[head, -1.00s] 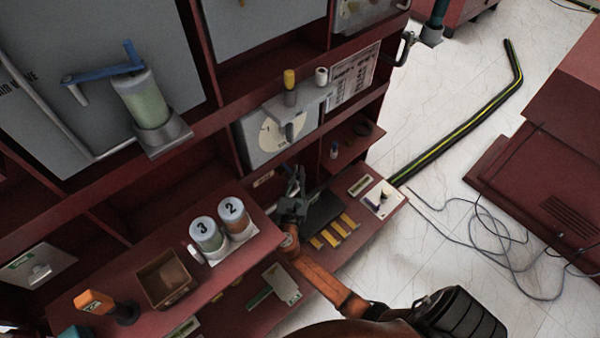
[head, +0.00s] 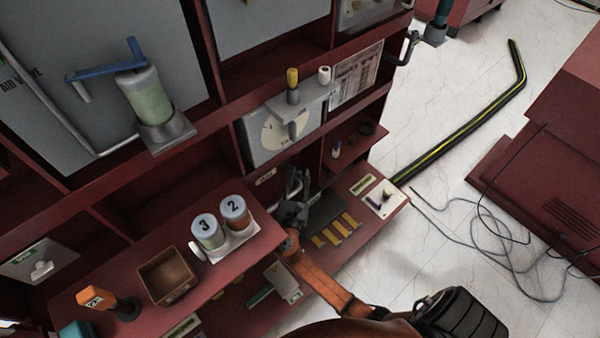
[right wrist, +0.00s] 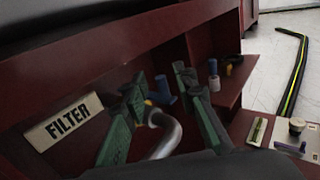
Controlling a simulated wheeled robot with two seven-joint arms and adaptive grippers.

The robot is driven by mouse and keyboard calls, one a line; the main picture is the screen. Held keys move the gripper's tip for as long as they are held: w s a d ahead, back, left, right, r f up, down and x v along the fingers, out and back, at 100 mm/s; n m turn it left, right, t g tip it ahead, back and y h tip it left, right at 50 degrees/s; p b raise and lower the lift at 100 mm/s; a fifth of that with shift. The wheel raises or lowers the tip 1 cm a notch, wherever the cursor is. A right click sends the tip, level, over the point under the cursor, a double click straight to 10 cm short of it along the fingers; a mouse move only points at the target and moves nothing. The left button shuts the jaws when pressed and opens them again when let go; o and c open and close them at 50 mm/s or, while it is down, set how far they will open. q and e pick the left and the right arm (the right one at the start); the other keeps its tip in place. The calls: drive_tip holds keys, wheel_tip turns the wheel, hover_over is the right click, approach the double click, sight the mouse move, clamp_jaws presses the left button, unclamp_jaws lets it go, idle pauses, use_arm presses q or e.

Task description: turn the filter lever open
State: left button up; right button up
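A plate reading FILTER (right wrist: 64,122) is on the red cabinet front at the left of the right wrist view. It is small in the head view (head: 265,176). A curved grey metal bar (right wrist: 166,134), which looks like the filter lever, shows between the two fingers of my right gripper (right wrist: 160,98). The fingers stand apart, and I cannot tell whether either touches the bar. In the head view my right gripper (head: 295,190) is at the cabinet opening beside the plate, and the bar cannot be made out. My left gripper is not in view.
Jars marked 3 (head: 208,232) and 2 (head: 235,213) stand on the red shelf left of my right gripper. A brown open box (head: 167,276) is farther left. A grey dial housing (head: 280,130) sits above the gripper.

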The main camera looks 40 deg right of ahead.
drive_tip(key=v, duration=1)
drive_tip(key=shift+a, duration=0.1)
